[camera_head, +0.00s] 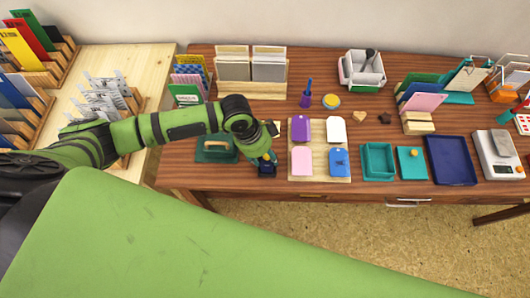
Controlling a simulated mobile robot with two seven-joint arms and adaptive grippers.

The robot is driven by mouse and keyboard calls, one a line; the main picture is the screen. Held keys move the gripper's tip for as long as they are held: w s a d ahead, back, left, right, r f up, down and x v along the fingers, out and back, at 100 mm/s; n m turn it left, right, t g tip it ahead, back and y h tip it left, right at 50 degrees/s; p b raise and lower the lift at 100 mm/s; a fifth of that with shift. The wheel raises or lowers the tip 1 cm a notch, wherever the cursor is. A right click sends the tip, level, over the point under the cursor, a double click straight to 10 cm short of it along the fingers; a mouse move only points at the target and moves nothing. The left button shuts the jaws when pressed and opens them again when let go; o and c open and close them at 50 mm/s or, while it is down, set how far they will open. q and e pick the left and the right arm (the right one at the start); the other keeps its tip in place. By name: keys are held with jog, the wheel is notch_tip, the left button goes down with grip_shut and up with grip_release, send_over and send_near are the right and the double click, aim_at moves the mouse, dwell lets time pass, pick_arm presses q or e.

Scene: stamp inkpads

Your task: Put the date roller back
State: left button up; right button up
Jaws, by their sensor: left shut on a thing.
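My left gripper (266,158) is at the front left of the brown desk (230,178), pointing down. It is shut on a small dark blue thing (266,170), low at the desk top. This thing may be the date roller, but it is too small and too covered by the gripper to be sure. A green pad with a wooden handle (215,147) lies just to its left. A wooden board (320,158) with purple, white, pink and blue pieces lies just to its right. My right gripper is not in view.
A teal tray (377,161), a teal lidded box (411,163), a navy tray (451,160) and a scale (499,155) line the front right. Card racks (252,88) and a white box (362,70) stand behind. A purple stamp (308,95) stands near a yellow tin (331,101).

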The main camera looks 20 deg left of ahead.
pick_arm(q)
jog(key=o, duration=1.2)
jog(key=shift+f, duration=0.1)
jog(key=shift+o, duration=0.2)
jog(key=v, duration=1.2)
jog(key=shift+b, duration=0.4)
